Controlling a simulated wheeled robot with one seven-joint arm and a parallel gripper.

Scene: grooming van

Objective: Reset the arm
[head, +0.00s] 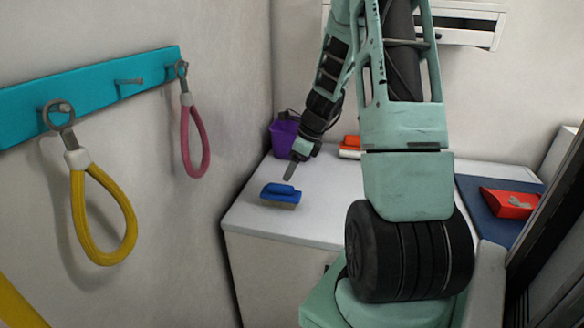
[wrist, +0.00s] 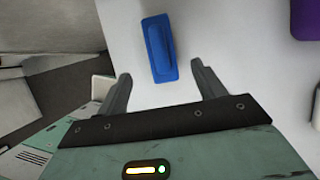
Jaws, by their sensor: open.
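My gripper (wrist: 160,85) is open and empty in the wrist view, with its two dark fingers spread apart. In the head view my gripper (head: 291,170) hangs at the end of my arm, above the white counter (head: 330,190). A blue brush (head: 281,190) with a pale bristle side lies on the counter near its left end. In the wrist view the blue brush (wrist: 160,48) lies ahead of the fingertips, lined up with the gap between them. The fingers do not touch it.
A purple container (head: 284,137) and an orange-and-white item (head: 350,147) stand at the back of the counter. A red item (head: 508,203) lies on a dark blue mat (head: 475,193) at the right. Yellow (head: 80,215) and pink (head: 185,140) loops hang from a teal rail (head: 90,93).

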